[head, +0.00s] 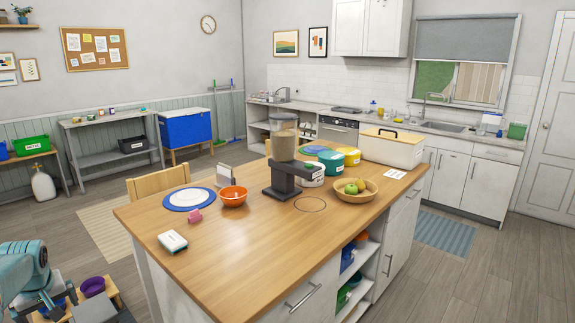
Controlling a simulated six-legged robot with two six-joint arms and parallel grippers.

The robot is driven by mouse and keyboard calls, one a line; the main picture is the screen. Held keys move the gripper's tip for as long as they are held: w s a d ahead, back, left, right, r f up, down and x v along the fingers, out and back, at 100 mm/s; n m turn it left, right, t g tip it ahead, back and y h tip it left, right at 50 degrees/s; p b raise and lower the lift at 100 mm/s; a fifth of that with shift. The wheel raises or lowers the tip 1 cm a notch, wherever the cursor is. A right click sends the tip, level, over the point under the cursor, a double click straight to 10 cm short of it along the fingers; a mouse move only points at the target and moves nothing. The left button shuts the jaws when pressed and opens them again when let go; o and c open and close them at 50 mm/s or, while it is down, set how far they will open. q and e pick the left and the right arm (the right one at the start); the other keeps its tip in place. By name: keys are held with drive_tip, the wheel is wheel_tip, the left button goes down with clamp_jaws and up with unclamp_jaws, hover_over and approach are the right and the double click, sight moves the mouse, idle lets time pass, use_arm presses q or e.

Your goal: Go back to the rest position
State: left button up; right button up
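A teal and grey part of my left arm (28,272) shows at the lower left of the head view, off the left side of the wooden island (225,255). No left gripper fingers can be made out. My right arm and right gripper are not in view. On the island, a dark-based food dispenser (283,155) stands behind an empty ring mark.
A wooden bowl with green fruit (352,196), several coloured-lid tubs (331,161) and a white bin (392,148) stand at the island's back right. A purple bowl (92,287) sits low beside my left arm. The island's front is clear.

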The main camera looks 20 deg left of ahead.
use_arm(q)
drive_tip(key=w+d+f+m+t+h, duration=0.1)
drive_tip(key=w+d+f+m, duration=0.1)
drive_tip(key=w+d+f, duration=0.35)
drive_tip(key=w+d+f+m+h, duration=0.1)
drive_tip(key=w+d+f+h, duration=0.15)
drive_tip(key=d+f, duration=0.5)
drive_tip(key=w+d+f+m+h, duration=0.1)
drive_tip(key=d+f+m, duration=0.1)
drive_tip(key=d+f, duration=0.5)
drive_tip(key=w+d+f+m+h, duration=0.1)
drive_tip(key=d+f, duration=0.2)
drive_tip(key=d, duration=0.8)
drive_tip(key=s+d+f+m+g+h, duration=0.1)
drive_tip(key=s+d+f+m, duration=0.1)
drive_tip(key=s+d, duration=0.7)
drive_tip(key=s+d+f+m+g+h, duration=0.1)
drive_tip(key=s+d+f+m, duration=0.2)
drive_tip(key=s+d, duration=0.6)
drive_tip(key=d+f, duration=0.1)
drive_tip(key=d, duration=0.7)
drive_tip(key=shift+s+d+f+h, duration=0.2)
drive_tip(key=shift+f+h, duration=0.15)
